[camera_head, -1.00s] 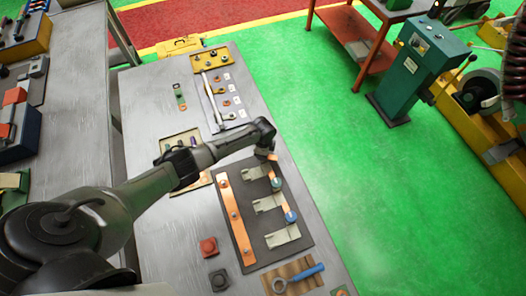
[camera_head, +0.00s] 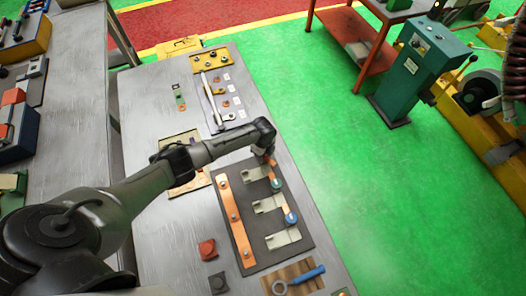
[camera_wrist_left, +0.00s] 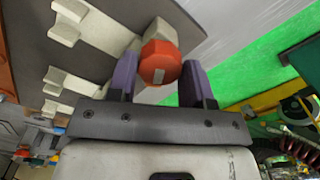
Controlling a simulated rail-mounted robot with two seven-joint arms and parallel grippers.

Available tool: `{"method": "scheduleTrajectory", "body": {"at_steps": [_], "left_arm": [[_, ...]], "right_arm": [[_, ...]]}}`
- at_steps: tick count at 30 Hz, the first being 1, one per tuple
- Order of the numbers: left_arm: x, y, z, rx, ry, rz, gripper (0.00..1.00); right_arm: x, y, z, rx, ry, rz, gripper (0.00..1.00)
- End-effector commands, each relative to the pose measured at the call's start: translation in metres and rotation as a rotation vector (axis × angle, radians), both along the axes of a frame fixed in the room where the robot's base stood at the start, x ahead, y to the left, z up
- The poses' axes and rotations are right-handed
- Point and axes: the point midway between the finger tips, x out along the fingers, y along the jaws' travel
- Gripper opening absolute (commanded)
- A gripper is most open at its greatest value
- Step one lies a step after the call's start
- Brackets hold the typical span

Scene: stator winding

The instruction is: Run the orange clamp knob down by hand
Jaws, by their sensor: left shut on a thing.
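The orange clamp knob (camera_wrist_left: 160,62) is between the two purple fingers of my left gripper (camera_wrist_left: 161,82) in the wrist view. The gripper is shut on it. In the head view my left gripper (camera_head: 268,156) points down at the far end of the dark fixture plate (camera_head: 246,215), and the knob is mostly hidden there. Pale clamp blocks (camera_head: 283,239) stand in a row on the plate. My right gripper is not in view.
A copper-coloured bar (camera_head: 234,214) runs along the plate's left side. A blue-handled wrench (camera_head: 306,275) lies on a wooden board near the front. A red button box (camera_head: 207,248) sits left of the plate. Green floor (camera_head: 400,200) lies right of the bench.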

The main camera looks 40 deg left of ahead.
Motion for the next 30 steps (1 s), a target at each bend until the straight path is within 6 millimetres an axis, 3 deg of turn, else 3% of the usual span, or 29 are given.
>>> {"method": "scheduleTrajectory", "body": {"at_steps": [9,10,18,26,30], "left_arm": [[0.002,-0.003,0.003,-0.006,-0.003,-0.002,0.22],[0.002,-0.003,0.003,-0.006,-0.003,-0.002,0.47],[0.001,-0.001,0.001,-0.003,-0.001,0.000,0.71],[0.000,0.000,0.002,-0.001,-0.001,0.000,0.71],[0.001,0.001,0.015,-0.001,-0.003,0.000,0.71]], "right_arm": [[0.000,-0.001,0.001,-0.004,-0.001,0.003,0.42],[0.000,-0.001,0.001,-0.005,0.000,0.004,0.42],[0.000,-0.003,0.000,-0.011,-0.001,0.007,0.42],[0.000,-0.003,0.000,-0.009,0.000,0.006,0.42],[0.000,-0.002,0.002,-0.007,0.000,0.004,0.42]]}}
